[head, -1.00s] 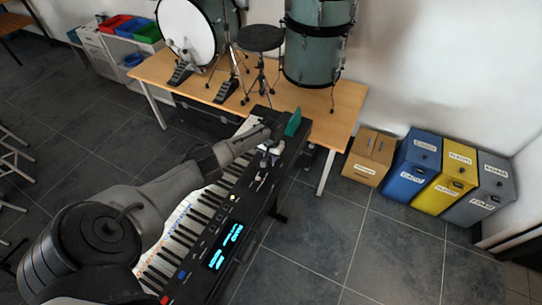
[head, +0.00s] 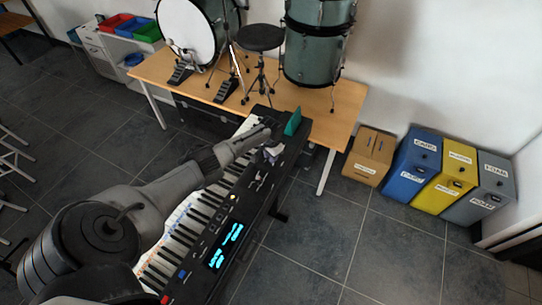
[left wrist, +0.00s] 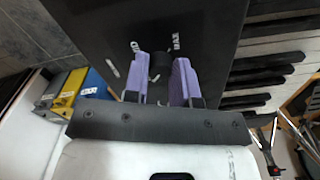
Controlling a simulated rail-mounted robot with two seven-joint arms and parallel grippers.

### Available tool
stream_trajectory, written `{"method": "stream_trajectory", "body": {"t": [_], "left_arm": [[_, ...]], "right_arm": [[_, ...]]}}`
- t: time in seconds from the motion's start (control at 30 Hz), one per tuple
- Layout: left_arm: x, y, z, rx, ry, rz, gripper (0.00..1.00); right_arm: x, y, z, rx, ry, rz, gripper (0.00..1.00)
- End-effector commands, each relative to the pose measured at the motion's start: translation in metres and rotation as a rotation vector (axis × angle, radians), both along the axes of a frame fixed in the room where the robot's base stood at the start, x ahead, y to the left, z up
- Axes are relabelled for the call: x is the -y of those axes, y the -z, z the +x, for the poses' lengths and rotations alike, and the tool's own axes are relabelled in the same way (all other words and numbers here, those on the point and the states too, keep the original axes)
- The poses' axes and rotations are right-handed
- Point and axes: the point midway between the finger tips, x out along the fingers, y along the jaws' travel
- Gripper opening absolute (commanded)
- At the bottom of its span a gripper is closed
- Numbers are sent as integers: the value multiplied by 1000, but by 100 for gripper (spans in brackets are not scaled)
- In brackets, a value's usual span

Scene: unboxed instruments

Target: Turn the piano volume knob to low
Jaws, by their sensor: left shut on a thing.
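The piano (head: 205,215) is a black keyboard with a lit blue display, running diagonally through the head view. My left arm reaches over its keys to the far end, where my left gripper (head: 272,152) is down at the top panel. In the left wrist view, the purple finger pads of my left gripper (left wrist: 161,80) are on both sides of a small black volume knob (left wrist: 158,66), shut on it. A white "MAX" label (left wrist: 177,43) shows beside the knob, and another small white mark (left wrist: 135,47) lies on its other side. The knob's pointer cannot be made out. My right gripper is not in view.
A teal block (head: 292,122) stands at the piano's far end. Behind is a wooden table (head: 190,85) with drums and a stool. A cardboard box (head: 368,158) and blue, yellow and grey bins stand at the right. The floor right of the piano is clear.

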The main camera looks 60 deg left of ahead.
Motion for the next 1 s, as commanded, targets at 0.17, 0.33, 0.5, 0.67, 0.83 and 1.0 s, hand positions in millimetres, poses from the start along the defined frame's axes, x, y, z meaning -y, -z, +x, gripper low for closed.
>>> {"method": "stream_trajectory", "body": {"t": [0.17, 0.33, 0.5, 0.67, 0.83, 1.0], "left_arm": [[0, 0, 1, 1, 0, -1, 1], [0, 0, 1, 1, 0, -1, 33], [0, 0, 0, 1, -1, 0, 49], [0, 0, 0, 0, -1, 0, 50], [0, -5, 0, 2, 0, 0, 50], [-1, -28, 0, 3, 0, 1, 50]], "right_arm": [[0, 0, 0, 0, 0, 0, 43], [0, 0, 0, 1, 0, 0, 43], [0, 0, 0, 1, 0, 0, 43], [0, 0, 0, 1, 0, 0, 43], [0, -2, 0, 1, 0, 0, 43], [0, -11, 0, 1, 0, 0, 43]]}}
